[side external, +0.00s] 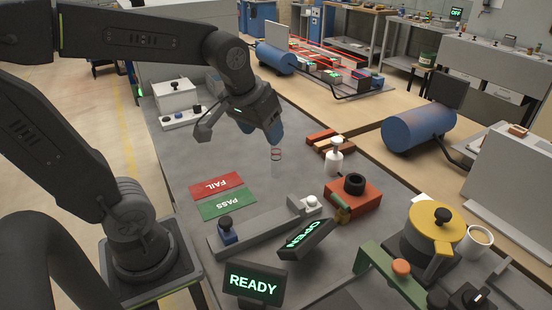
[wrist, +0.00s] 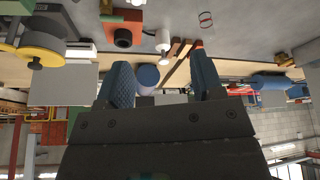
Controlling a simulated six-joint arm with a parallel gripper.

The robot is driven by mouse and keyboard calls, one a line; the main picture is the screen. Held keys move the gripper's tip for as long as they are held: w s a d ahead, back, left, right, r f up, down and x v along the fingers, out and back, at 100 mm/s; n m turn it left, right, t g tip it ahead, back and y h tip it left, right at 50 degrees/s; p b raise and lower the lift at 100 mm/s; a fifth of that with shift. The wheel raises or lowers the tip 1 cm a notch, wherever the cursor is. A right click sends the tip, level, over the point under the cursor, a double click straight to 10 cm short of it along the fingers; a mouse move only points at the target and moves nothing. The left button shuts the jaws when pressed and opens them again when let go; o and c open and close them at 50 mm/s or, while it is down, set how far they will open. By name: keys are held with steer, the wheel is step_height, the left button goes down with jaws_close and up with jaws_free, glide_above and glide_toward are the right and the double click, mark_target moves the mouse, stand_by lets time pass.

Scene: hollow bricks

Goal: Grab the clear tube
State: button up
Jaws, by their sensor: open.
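The clear tube (side external: 276,164) stands upright on the grey table, almost see-through, with dark red rings near its top. In the wrist view, which is upside down, the rings of the tube (wrist: 206,19) show near the top edge, beyond the right-hand finger. My gripper (side external: 261,132) is above the table, close to the tube's top and slightly left of it. Its blue textured fingers are apart with nothing between them, as the wrist view (wrist: 162,75) also shows. I cannot tell whether a finger touches the tube.
Red FAIL (side external: 222,186) and green PASS (side external: 228,204) mats lie left of the tube. A white bottle (side external: 334,161) and an orange block (side external: 357,199) stand to its right. A grey fixture (side external: 262,232) and signs reading OPEN (side external: 306,239) and READY (side external: 254,284) are in front.

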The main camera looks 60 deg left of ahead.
steer(key=w+a+f+n+g+y, duration=0.1)
steer(key=w+a+f+n, duration=0.15)
steer(key=w+a, duration=0.2)
steer(key=w+a+f+n+g, duration=0.1)
steer(key=w+a+n, duration=0.25)
steer(key=a, duration=0.25)
glide_above(276, 158)
step_height(276, 158, down, 8)
steer(key=shift+a+x, duration=0.1)
steer(key=shift+x, duration=1.4)
steer(key=shift+a+x, duration=0.15)
steer(key=shift+x, duration=1.35)
steer(key=shift+c, duration=0.2)
steer(key=c, duration=1)
steer(key=shift+o, duration=0.2)
steer(key=shift+r, duration=0.15)
